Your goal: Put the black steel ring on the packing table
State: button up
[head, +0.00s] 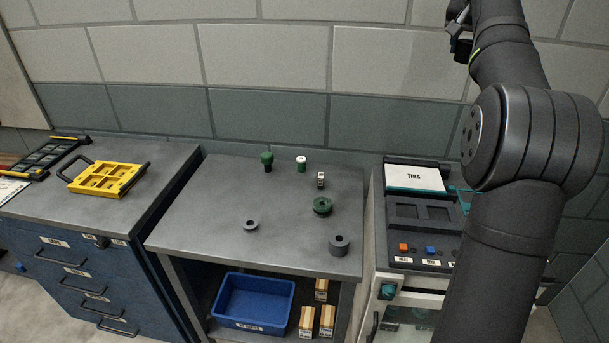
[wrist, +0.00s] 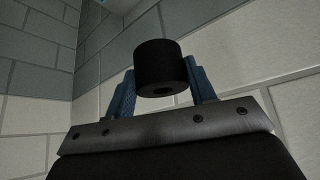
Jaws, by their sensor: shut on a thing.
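In the wrist view, a black steel ring (wrist: 161,66), a short thick cylinder with a hole in its lower end, sits between the blue fingers of my gripper (wrist: 162,86). The gripper is shut on it, with only the wall around and behind.
On the middle table are a dark grey ring (head: 339,245), a green spool (head: 322,206), a small grey flanged piece (head: 251,225), two knobs and a small metal piece. Its front left is clear. A blue bin (head: 252,302) is below. A blue drawer cabinet (head: 60,260) stands left, a machine (head: 420,230) right.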

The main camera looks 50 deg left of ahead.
jog(key=s+a+n+g+y, duration=0.1)
jog(key=s+a+n+y, duration=0.15)
jog(key=s+a, duration=1)
jog(key=n+g, duration=0.1)
jog(key=n, duration=0.3)
send_over(284, 187)
jog(key=s+d, duration=0.2)
jog(key=shift+m, duration=0.25)
jog(key=f, duration=4.2)
jog(key=shift+w+f, duration=0.15)
jog(key=shift+w, duration=0.1)
jog(key=shift+f, duration=2)
jog(key=shift+f, duration=0.1)
jog(key=o, duration=1.5)
jog(key=shift+f, duration=0.1)
